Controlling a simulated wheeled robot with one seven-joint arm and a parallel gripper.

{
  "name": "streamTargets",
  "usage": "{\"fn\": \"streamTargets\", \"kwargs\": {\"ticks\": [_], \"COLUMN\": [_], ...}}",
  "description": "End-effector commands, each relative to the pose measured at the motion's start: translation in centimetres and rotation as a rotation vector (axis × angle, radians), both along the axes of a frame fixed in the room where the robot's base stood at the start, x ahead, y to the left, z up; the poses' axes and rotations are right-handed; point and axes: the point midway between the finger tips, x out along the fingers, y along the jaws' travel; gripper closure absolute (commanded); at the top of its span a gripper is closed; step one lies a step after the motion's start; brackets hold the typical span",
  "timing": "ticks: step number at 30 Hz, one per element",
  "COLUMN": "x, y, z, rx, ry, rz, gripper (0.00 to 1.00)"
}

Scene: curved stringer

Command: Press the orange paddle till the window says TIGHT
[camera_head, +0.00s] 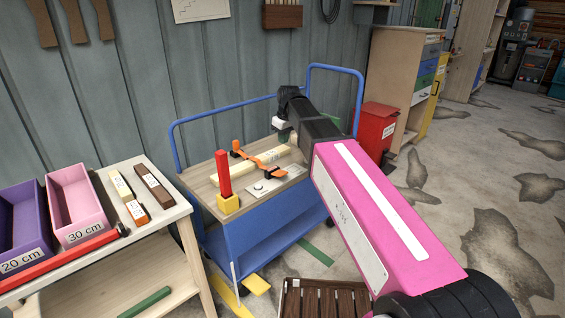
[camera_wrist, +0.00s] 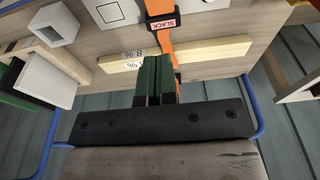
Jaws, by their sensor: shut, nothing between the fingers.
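An orange clamp or strap (camera_head: 262,160) lies across a pale wooden strip (camera_head: 250,168) on the blue cart's top. In the wrist view, its orange part (camera_wrist: 167,44) crosses the pale strip (camera_wrist: 205,55), and a small window (camera_wrist: 163,23) on it appears to read SLACK. Which orange part is the paddle is not clear. My gripper (camera_head: 285,134) is over the back part of the cart, near the strip. In the wrist view, its green fingers (camera_wrist: 154,72) are shut and empty, and overlap the strip beside the orange part. Whether they touch it I cannot tell.
A red post (camera_head: 223,172) in a yellow block stands at the cart's front left. A white plate (camera_head: 265,187) lies in front of the clamp. The blue cart rail (camera_head: 220,108) rises behind. A table with a pink bin (camera_head: 77,203) stands left, a red bin (camera_head: 377,128) right.

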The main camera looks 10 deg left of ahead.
Motion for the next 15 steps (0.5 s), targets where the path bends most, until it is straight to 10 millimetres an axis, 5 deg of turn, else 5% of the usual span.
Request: {"fn": "streamTargets", "kwargs": {"ticks": [15], "x": [0.8], "y": [0.9], "z": [-6.6], "rx": [0.000], "ry": [0.001], "rz": [0.000], "gripper": [1.00]}}
